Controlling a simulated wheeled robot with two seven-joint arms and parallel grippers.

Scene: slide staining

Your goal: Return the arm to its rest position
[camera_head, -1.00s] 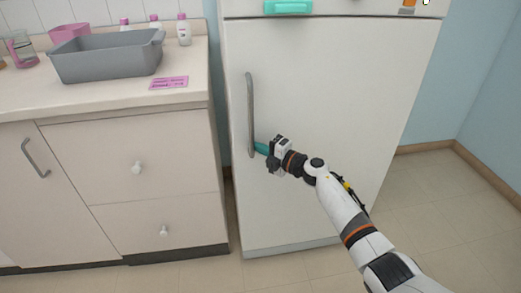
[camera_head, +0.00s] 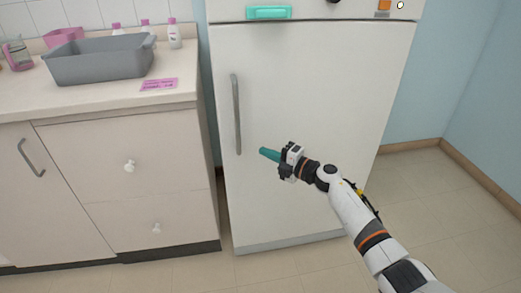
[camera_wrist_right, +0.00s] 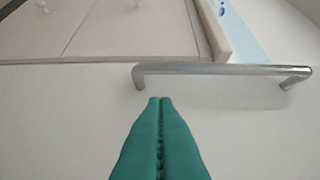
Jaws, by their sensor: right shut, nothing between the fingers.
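My right gripper (camera_head: 263,151) is in front of the white fridge door (camera_head: 300,90), to the right of the lower end of the vertical grey handle (camera_head: 236,115). Its teal fingers are together and hold nothing. In the right wrist view the shut fingers (camera_wrist_right: 160,100) point toward the handle (camera_wrist_right: 225,70), with a small gap between them and the bar. The door appears closed. My left gripper is not in view.
A counter (camera_head: 110,100) on the left carries a grey basin (camera_head: 100,65), white bottles with pink caps (camera_head: 174,33) and a pink label (camera_head: 159,84). Floor (camera_head: 430,200) is free at the right.

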